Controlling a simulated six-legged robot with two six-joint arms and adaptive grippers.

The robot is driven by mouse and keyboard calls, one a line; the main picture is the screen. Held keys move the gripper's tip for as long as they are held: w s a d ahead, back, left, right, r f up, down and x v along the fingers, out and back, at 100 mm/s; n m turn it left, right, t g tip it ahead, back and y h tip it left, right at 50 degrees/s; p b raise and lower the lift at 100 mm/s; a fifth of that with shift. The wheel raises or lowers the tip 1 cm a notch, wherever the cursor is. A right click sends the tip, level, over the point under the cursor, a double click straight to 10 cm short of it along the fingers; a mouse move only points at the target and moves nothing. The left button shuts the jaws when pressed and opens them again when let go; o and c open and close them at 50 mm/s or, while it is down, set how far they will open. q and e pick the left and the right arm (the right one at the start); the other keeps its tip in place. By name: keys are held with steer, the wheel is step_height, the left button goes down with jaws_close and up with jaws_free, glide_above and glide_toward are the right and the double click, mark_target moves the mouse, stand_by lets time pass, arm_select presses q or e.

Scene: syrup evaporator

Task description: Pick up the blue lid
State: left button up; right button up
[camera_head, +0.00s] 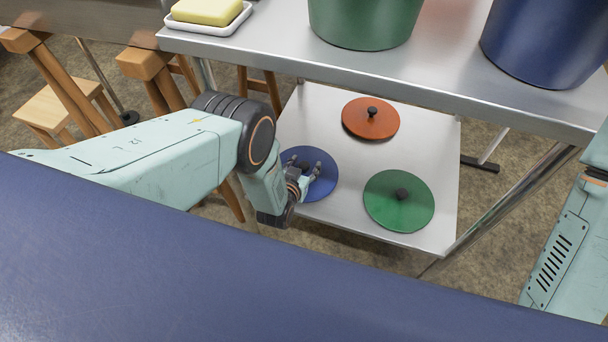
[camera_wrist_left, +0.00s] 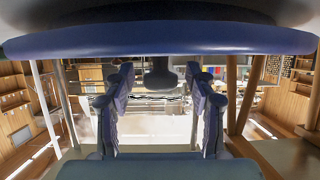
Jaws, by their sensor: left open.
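The blue lid (camera_head: 326,184) lies flat on the lower metal shelf (camera_head: 330,112), at its left side. My left gripper (camera_head: 305,164) is over the lid with its fingers spread, and it covers the lid's middle and left part. In the left wrist view the lid (camera_wrist_left: 160,40) shows as a blue band across the top. Its dark knob (camera_wrist_left: 160,76) shows between the two open fingers of my left gripper (camera_wrist_left: 159,88), with a gap on each side. My right gripper is out of view; only part of that arm shows at the right edge.
An orange lid (camera_head: 372,124) and a green lid (camera_head: 398,203) lie on the same shelf. The upper metal table (camera_head: 270,30) overhangs its back, bearing a green pot (camera_head: 362,22), a blue pot (camera_head: 550,40) and a white dish with a yellow block (camera_head: 206,10). Wooden stools stand left.

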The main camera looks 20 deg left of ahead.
arm_select(q)
steer(key=shift+r, duration=0.1)
steer(key=shift+c, duration=0.5)
steer(key=c, duration=1)
jaws_close()
steer(key=shift+r, duration=0.1)
